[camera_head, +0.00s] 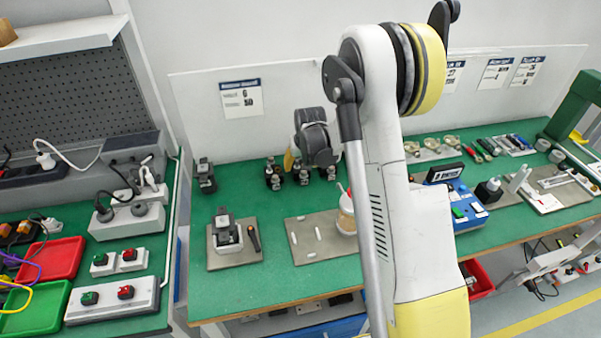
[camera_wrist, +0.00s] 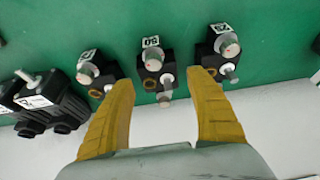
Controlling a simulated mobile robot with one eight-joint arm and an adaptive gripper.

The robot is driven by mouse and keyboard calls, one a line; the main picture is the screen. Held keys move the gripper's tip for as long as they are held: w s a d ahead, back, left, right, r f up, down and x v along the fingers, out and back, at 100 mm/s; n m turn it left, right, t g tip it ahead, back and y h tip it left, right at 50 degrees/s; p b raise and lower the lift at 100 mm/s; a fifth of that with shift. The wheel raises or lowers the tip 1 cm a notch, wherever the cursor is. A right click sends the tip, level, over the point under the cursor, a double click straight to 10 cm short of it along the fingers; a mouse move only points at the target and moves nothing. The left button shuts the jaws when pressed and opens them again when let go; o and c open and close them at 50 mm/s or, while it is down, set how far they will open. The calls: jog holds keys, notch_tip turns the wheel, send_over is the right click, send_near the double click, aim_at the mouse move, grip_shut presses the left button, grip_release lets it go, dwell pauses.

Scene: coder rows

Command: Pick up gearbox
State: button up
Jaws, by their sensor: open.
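Three small black units with silver round parts, which look like gearboxes, stand in a row on the green table at the back. In the wrist view the middle gearbox (camera_wrist: 152,65), with a white number label, lies between my fingertips in the picture. The left gearbox (camera_wrist: 97,72) and the right gearbox (camera_wrist: 217,45) flank it. In the head view they show as a small cluster (camera_head: 273,173), partly behind my wrist. My gripper (camera_wrist: 161,80) is open, yellow fingers apart, with nothing held. I cannot tell the exact gap to the units.
Black motor-like units (camera_wrist: 45,103) stand left of the row in the wrist view. A grey mat (camera_head: 218,260) holds another black-and-silver unit, and a second mat (camera_head: 303,255) has white parts and a bottle. A white wall panel (camera_head: 200,120) rises behind. The front table strip is clear.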

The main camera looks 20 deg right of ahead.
jog(key=b+x, duration=0.2)
jog(key=x, duration=0.3)
jog(key=shift+d+f+b, duration=0.1)
jog(key=shift+b, duration=0.2)
jog(key=c, duration=1)
